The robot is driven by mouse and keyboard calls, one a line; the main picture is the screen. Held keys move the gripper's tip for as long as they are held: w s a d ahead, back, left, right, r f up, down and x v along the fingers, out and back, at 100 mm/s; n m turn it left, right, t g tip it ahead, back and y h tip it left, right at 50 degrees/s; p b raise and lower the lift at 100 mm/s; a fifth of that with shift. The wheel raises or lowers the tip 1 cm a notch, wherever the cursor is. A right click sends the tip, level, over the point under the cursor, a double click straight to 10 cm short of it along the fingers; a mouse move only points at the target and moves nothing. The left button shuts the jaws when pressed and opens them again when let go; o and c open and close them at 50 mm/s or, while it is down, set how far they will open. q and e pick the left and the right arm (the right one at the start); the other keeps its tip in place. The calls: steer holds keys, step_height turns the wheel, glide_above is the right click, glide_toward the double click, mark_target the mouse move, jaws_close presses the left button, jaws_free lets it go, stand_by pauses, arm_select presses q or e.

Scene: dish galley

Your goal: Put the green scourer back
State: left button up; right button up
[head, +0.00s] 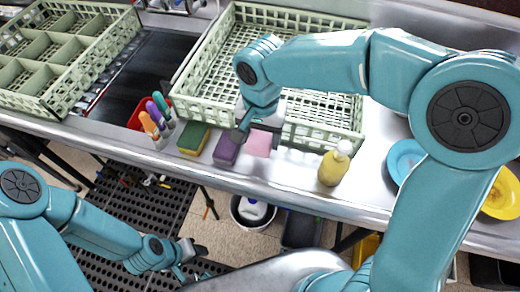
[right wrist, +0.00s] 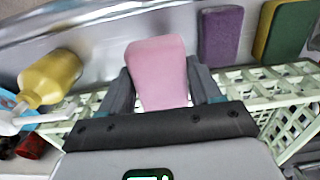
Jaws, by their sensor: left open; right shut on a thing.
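The green scourer (head: 193,139), a sponge with a green top and yellow side, lies on the metal counter between the brush holder and a purple sponge (head: 226,150). In the right wrist view the scourer (right wrist: 287,30) is at the upper right, beyond the purple sponge (right wrist: 221,36). My right gripper (head: 256,137) is shut on a pink sponge (right wrist: 157,72), with a finger on each side of it. Whether the pink sponge (head: 260,144) touches the counter is unclear. My left gripper (head: 188,259) is open and empty, low in front of the counter.
A pale green dish rack (head: 190,85) stands behind the sponges. A red holder (head: 137,117) with several coloured brushes is to the left. A yellow soap bottle (head: 333,165) stands to the right, before blue (head: 403,158) and yellow (head: 502,196) plates. The counter's front edge (head: 260,187) lies before my left gripper.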

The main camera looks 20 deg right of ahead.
mark_target(261, 160)
step_height(261, 160, down, 3)
steer(key=shift+w+a+r, duration=0.1)
steer(key=shift+w+r, duration=0.05)
step_height(261, 160, down, 5)
steer(key=shift+r, duration=0.3)
steer(key=shift+f+b, duration=0.25)
steer(key=shift+b, duration=0.05)
steer(key=o, duration=1)
steer(key=shift+r, duration=0.1)
